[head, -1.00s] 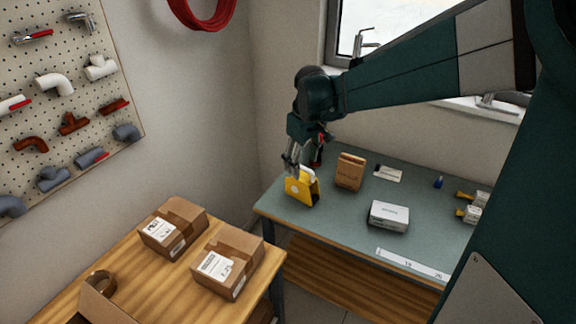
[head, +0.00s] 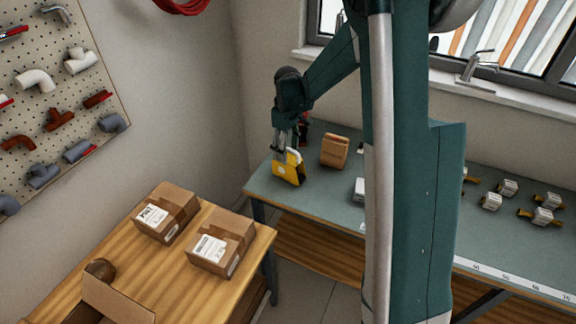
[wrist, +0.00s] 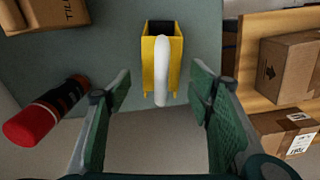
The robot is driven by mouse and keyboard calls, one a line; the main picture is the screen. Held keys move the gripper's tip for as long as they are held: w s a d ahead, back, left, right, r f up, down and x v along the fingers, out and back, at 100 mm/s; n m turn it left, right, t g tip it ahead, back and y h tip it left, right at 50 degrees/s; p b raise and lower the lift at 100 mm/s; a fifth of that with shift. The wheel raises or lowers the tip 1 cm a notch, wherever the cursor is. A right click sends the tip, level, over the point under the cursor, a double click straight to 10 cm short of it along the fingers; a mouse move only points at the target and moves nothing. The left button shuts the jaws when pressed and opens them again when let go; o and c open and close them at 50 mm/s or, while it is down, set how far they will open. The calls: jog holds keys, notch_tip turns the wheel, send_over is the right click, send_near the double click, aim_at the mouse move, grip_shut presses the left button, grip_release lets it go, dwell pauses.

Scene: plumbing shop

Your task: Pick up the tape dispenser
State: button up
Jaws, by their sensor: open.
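The tape dispenser (head: 286,175) is a yellow holder with a white roll. It stands near the left corner of the grey-green bench top in the head view. My gripper (head: 281,153) points down over its top. In the wrist view the dispenser (wrist: 148,75) lies ahead, between the two green fingers of my gripper (wrist: 160,82), its white roll edge facing me. The fingers are open, one to each side, with visible gaps. I cannot tell how far down the fingertips reach along it.
A red and black bottle (wrist: 48,112) lies left of the gripper in the wrist view. A brown box (head: 335,151) stands right of the dispenser. Cardboard parcels (head: 222,243) sit on the wooden table (head: 200,300). My arm hides part of the bench.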

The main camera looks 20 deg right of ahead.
aim_at(288, 170)
jog(key=shift+f, duration=1.65)
jog(key=shift+f, duration=1.3)
jog(key=shift+s+f, duration=0.15)
jog(key=shift+f, duration=2.45)
jog(key=shift+c, duration=0.3)
jog(key=c, duration=1.1)
